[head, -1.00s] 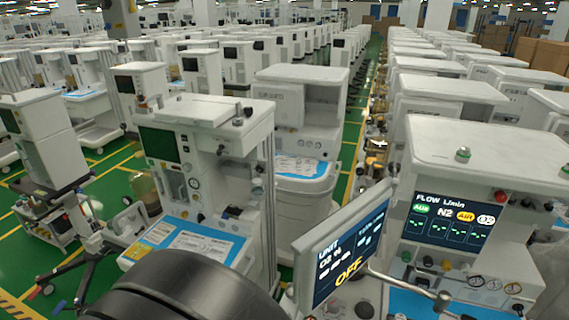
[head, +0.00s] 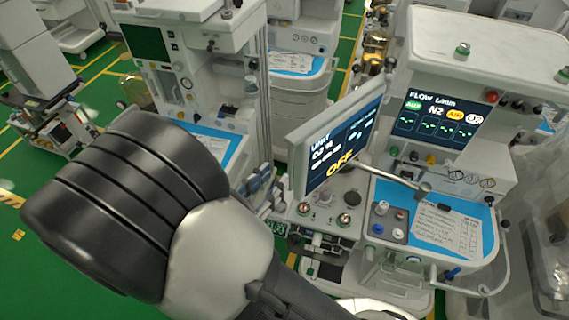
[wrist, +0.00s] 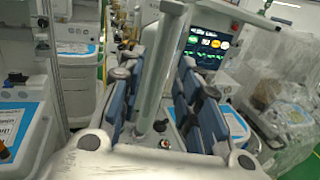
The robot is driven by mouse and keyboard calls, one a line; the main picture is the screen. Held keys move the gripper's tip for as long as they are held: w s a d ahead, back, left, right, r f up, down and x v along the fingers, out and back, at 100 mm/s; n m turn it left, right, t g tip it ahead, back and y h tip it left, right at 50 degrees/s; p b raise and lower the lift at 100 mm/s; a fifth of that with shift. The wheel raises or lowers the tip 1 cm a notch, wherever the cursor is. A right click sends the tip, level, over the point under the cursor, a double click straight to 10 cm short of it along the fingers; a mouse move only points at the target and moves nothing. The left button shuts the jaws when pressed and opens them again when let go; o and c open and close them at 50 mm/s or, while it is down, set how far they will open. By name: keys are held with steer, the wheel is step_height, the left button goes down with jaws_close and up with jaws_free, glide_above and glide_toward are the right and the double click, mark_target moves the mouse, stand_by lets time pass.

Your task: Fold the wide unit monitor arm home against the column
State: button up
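The wide unit (head: 480,50) stands at right with a lit flow screen (head: 438,118). Its monitor (head: 345,140), reading "UNIT" and "OFF", stands out to the left, turned at an angle. The thin grey monitor arm (head: 385,176) runs from behind the monitor to a knob-like joint at right. My gripper (head: 262,188) is just left of the monitor's lower left edge, partly hidden by my arm. In the wrist view my gripper (wrist: 156,68) is open, and the monitor's pale edge (wrist: 160,60) shows between its blue-padded fingers. I cannot tell whether they touch it.
A blue work tray (head: 400,200) with a printed sheet and knobs lies below the monitor arm. Another cart (head: 200,35) stands close at left. A plastic-wrapped unit (head: 550,190) is at far right. Green floor (head: 75,275) is open at lower left.

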mark_target(289, 162)
steer(key=x, duration=0.5)
steer(key=shift+w+d, duration=0.2)
steer(key=shift+w, duration=0.05)
steer(key=shift+c, duration=0.3)
jaws_close()
